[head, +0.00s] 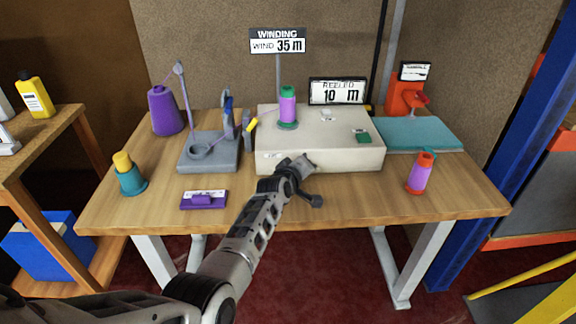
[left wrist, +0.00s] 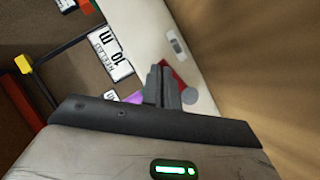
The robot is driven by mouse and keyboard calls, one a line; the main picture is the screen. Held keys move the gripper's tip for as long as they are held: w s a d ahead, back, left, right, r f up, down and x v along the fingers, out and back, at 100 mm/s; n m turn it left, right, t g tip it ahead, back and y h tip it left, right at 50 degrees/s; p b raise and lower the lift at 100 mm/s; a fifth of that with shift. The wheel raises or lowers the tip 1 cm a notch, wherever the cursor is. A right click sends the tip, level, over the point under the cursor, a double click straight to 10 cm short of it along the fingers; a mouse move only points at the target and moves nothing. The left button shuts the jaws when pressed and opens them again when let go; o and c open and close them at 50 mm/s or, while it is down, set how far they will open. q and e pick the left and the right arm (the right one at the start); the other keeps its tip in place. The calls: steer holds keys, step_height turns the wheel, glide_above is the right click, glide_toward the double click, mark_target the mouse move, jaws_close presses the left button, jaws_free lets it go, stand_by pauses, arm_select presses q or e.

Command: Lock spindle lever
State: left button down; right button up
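The winding machine (head: 340,154) is a cream box on the table, with a green-based spindle holding a purple and green spool (head: 288,108) on top. A small yellow-tipped lever (head: 252,125) sits at the box's upper left edge. My left gripper (head: 305,163) is in front of the box's front face, right of and below the lever. In the left wrist view its fingers (left wrist: 162,86) look closed together, with nothing visible between them. My right gripper is not in view.
The counter sign (head: 338,91) reads 10 m and the winding sign (head: 277,40) 35 m. A grey thread stand (head: 208,160) and purple cone (head: 164,110) stand left. An orange-purple spool (head: 420,174) and teal pad (head: 415,133) are right.

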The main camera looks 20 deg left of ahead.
arm_select(q)
steer(key=shift+w+r, duration=0.15)
steer(key=shift+r, duration=0.1)
steer(key=shift+a+f, duration=0.25)
steer(key=shift+s+a+f, duration=0.15)
steer(key=shift+s+a, duration=0.2)
steer(key=shift+a, duration=0.1)
